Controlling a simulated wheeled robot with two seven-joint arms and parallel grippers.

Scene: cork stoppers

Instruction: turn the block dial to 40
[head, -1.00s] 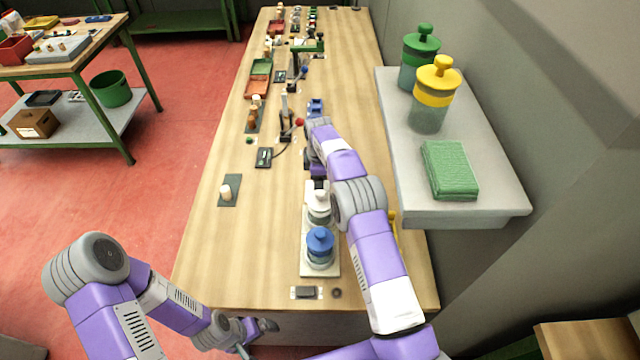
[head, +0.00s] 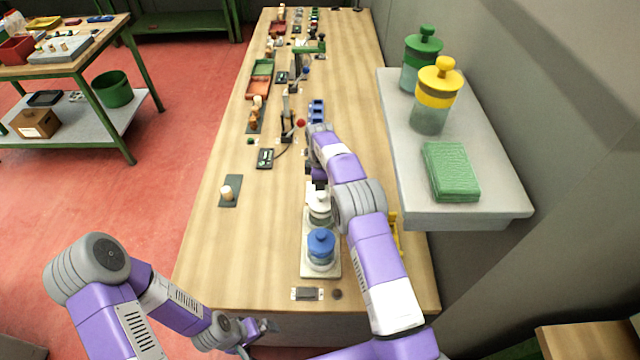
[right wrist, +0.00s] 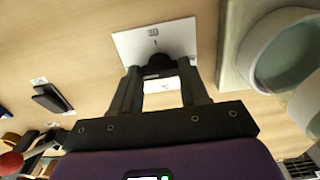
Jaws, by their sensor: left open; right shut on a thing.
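In the right wrist view, the block dial's black knob (right wrist: 155,62) sits on a white plate (right wrist: 182,38) with a small printed number and a tick mark. The number is too small to read surely. My right gripper (right wrist: 157,75) is shut on the knob, its two dark fingers on either side. A white patch with small print shows between the fingers. In the head view, my right arm hides the dial and most of that gripper. My left gripper (head: 267,326) is open and empty, low in front of the bench's near edge.
A blue-lidded jar (head: 320,246) and a white-lidded jar (head: 319,205) stand on a pale base close to my right arm. A red-knobbed lever (head: 300,123) stands beyond. A grey shelf (head: 480,212) with jars overhangs at right. The bench's near left is mostly clear.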

